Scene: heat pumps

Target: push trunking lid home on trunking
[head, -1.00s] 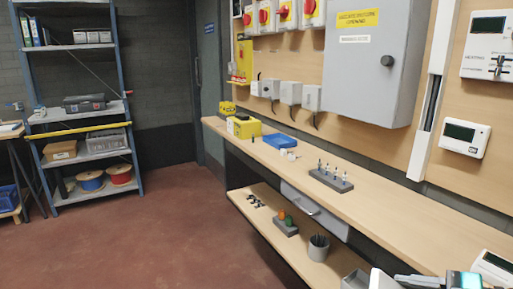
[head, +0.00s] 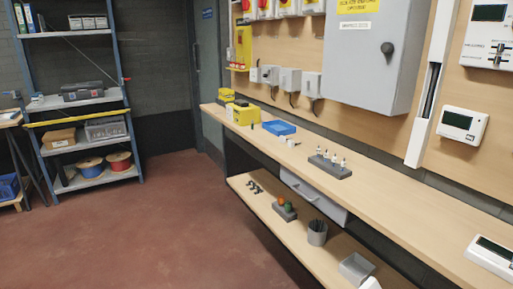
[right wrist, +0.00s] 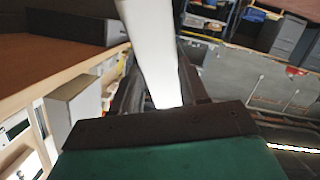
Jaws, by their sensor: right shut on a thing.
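The trunking (head: 425,110) is a white vertical channel on the wooden wall board, right of the big grey cabinet in the head view. In the right wrist view my right gripper (right wrist: 158,75) is shut on a long white strip, the trunking lid (right wrist: 148,45), which sticks out beyond the fingers and leaves the frame at the top. The lid is away from the trunking. My left gripper is in neither view.
The long wooden bench (head: 385,177) runs below the board. On it are a grey block with upright pieces (head: 328,166), a blue tray (head: 279,128) and a white thermostat (head: 491,257). The grey cabinet (head: 370,60) juts out left of the trunking. The red floor is clear.

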